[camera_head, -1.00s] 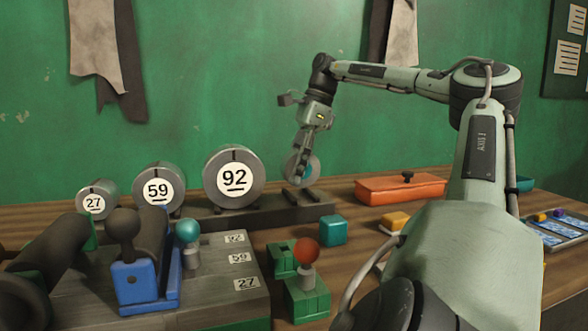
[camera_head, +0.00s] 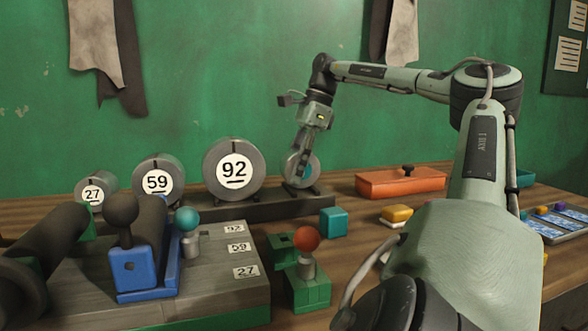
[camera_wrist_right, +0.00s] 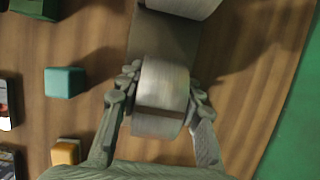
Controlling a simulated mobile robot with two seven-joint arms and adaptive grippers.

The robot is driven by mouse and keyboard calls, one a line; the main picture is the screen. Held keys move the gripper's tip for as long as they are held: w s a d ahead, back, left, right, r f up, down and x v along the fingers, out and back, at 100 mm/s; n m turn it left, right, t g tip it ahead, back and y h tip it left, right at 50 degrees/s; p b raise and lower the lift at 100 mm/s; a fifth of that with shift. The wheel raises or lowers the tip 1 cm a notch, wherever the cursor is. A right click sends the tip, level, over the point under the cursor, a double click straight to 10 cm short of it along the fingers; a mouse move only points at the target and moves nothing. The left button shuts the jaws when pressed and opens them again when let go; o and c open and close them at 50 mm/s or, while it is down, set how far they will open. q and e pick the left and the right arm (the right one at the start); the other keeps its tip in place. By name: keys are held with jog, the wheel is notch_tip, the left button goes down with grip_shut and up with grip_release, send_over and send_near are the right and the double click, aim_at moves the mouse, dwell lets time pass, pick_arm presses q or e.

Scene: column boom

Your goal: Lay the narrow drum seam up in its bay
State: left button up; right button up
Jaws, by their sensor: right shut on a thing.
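In the right wrist view the drum (camera_wrist_right: 162,88) lies between the two fingers (camera_wrist_right: 160,101), with the rack (camera_wrist_right: 165,38) beyond. My left gripper is not in view.
Drums marked 92 (camera_head: 233,171), 59 (camera_head: 157,181) and 27 (camera_head: 95,191) stand along the rack to the left. A teal block (camera_head: 333,222), an orange box (camera_head: 400,183) and a red-knobbed green fixture (camera_head: 306,265) are nearby. A blue lever unit (camera_head: 135,272) stands front left.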

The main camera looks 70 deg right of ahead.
jog(key=o, duration=1.4)
jog(key=v, duration=1.2)
jog(key=shift+s, duration=0.1)
